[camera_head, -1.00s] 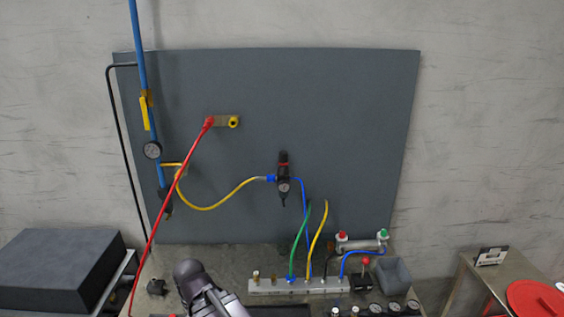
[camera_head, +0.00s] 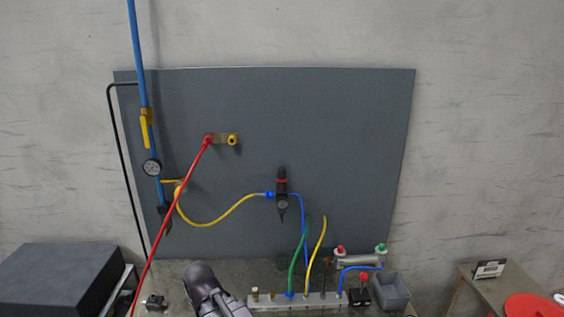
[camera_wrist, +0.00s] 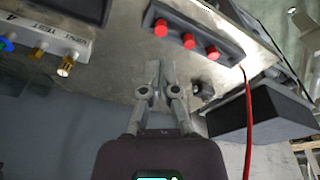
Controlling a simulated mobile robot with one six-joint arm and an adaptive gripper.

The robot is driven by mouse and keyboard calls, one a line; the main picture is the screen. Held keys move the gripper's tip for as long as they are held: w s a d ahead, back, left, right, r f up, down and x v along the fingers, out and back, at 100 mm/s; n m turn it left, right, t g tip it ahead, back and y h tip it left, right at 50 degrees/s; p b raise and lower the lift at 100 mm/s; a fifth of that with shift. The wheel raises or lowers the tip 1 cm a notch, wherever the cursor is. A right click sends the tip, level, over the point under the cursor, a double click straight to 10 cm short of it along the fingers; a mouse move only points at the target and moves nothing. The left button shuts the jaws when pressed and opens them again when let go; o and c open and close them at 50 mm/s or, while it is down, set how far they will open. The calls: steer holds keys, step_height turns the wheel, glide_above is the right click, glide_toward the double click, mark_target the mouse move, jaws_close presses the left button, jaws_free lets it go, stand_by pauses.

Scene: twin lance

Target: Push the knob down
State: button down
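A small red ball-topped lever (camera_head: 364,278) stands on the bench at the right. I cannot tell which of these the task calls the knob. My arm shows at the bottom of the head view; my gripper's fingertips are hidden there. In the wrist view my gripper (camera_wrist: 161,68) has its fingers together with nothing seen between them. It is over the bench, apart from the regulator.
A white manifold (camera_head: 320,301) with hoses lies along the bench. A red hose (camera_head: 172,215) crosses the left side. A black slab (camera_head: 60,278) stands at left, a grey bin (camera_head: 391,290) at right. Red buttons (camera_wrist: 188,41) on a grey box show in the wrist view.

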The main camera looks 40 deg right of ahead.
steer(key=w+d+r+m+t+h+p, duration=0.2)
steer(key=w+d+r+t+p, duration=0.15)
steer(key=d+r+p, duration=0.4)
steer(key=w+d+r+m+t+h+p, duration=0.25)
steer(key=w+d+r+p, duration=0.2)
steer(key=d+r, duration=0.65)
steer(key=d+r+m+t+h+p, duration=0.1)
steer(key=d+r+t+h+p, duration=0.3)
steer(key=d+r+p, duration=0.5)
steer(key=d+r, duration=0.7)
steer(key=r, duration=0.2)
steer(key=shift+w, duration=0.35)
steer(key=shift+w+d+m, duration=0.1)
steer(key=shift+d+m, duration=0.05)
steer(key=shift+m, duration=0.1)
steer(key=b, duration=0.2)
glide_above(282, 179)
steer(key=f, duration=0.2)
steer(key=shift+w+d+f, duration=0.2)
steer(key=shift+w+f, duration=0.1)
steer(key=shift+f, duration=0.05)
steer(key=shift+s+a+f+b, duration=0.15)
steer(key=shift+s+f+b, duration=0.1)
steer(key=shift+f+b, duration=1.6)
steer(key=shift+b, duration=0.15)
steer(key=shift+f, duration=0.15)
